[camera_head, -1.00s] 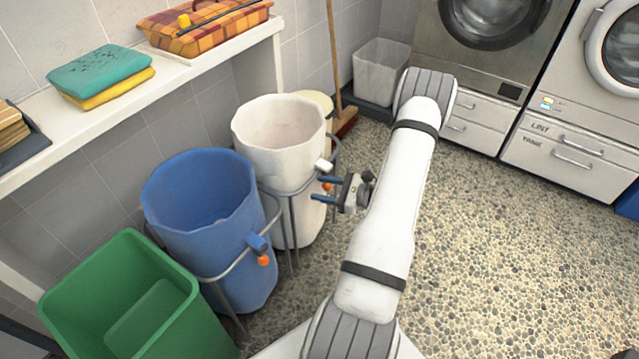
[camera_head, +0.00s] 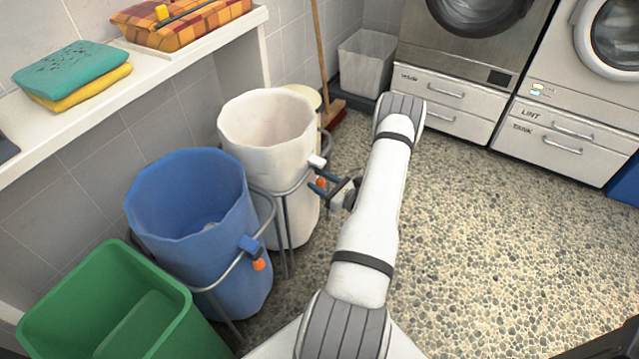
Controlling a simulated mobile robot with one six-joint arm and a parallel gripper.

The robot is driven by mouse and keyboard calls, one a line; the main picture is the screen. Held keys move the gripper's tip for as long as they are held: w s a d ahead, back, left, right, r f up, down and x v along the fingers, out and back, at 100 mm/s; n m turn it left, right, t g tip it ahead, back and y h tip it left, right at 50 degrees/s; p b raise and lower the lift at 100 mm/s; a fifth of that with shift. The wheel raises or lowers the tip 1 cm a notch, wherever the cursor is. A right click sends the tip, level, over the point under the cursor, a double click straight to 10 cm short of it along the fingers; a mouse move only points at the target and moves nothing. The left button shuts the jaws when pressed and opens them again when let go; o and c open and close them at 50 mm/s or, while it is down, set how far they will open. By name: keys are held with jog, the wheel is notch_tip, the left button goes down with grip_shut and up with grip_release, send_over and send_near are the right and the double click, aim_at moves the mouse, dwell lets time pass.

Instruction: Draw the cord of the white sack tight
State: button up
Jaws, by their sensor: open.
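The white sack (camera_head: 262,165) hangs open-mouthed in a grey metal frame, between the blue sack and the back wall. A small orange bead (camera_head: 320,183) hangs just below the toggle; the cord itself is too fine to make out. My gripper (camera_head: 321,182) is open, reaching in from the right. Its two dark fingers are at the orange bead, one above and one below it in the picture. I cannot tell whether they touch it.
A blue sack (camera_head: 190,225) with a blue toggle and orange bead stands nearer, then a green bin (camera_head: 110,310). A shelf (camera_head: 185,75) holds folded towels and a plaid basket. A broom (camera_head: 322,60) leans behind.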

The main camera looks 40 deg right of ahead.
jog(key=shift+w, duration=0.2)
jog(key=shift+c, duration=0.3)
grip_shut()
